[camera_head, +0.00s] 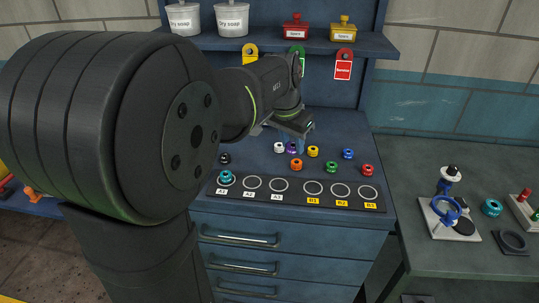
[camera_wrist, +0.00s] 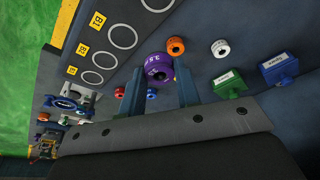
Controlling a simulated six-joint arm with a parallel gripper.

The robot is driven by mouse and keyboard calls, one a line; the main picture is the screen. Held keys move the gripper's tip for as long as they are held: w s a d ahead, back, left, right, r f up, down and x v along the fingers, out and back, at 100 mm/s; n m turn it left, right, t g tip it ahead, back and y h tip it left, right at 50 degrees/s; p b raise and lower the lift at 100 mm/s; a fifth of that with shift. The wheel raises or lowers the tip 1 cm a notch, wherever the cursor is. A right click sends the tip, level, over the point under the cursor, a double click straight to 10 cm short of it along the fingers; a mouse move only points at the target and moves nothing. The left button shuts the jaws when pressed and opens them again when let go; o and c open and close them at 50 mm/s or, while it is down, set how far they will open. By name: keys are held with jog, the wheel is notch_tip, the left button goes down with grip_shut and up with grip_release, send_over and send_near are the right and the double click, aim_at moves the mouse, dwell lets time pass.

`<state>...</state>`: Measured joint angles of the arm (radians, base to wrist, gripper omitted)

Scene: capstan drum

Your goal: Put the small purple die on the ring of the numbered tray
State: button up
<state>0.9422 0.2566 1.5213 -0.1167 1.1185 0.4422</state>
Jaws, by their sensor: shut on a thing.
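The small purple die (camera_head: 291,148) is between the fingers of my gripper (camera_head: 293,139), above the blue bench top. In the wrist view, the purple die (camera_wrist: 158,68) shows a "3.5" mark and sits between the two blue fingertips (camera_wrist: 160,84), gripped. The numbered tray (camera_head: 300,203) is a dark strip along the bench's front edge with rings labelled A1 to A3 in white and B1 to B3 in yellow. A teal die (camera_head: 227,177) sits on ring A1; the other rings look empty. Part of the tray (camera_wrist: 75,62) shows in the wrist view.
Loose dies stand behind the tray: black (camera_head: 225,158), white (camera_head: 279,147), orange (camera_head: 296,164), yellow (camera_head: 313,151), green (camera_head: 331,167), blue (camera_head: 348,154) and red (camera_head: 368,169). A shelf (camera_head: 275,43) with tins is at the back. A side table (camera_head: 475,180) holds fixtures.

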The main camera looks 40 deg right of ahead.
jog(key=s+a+r+n+t, duration=0.1)
jog(key=s+a+n, duration=0.3)
jog(key=s+a, duration=0.1)
send_over(253, 181)
jog(key=shift+n+y, duration=0.3)
jog(key=f, duration=0.4)
jog(key=a+f, duration=0.1)
jog(key=f, duration=0.2)
jog(key=shift+s, duration=0.3)
jog(key=shift+s+a+x, duration=0.15)
jog(key=shift+x, duration=0.8)
jog(key=shift+s+a+x, duration=0.1)
jog(key=shift+a+x, duration=0.05)
jog(key=shift+x, duration=0.8)
jog(key=shift+f, duration=0.2)
jog(key=o, duration=0.7)
jog(key=shift+f, duration=0.1)
jog(key=o, duration=0.4)
jog(key=shift+c, duration=0.2)
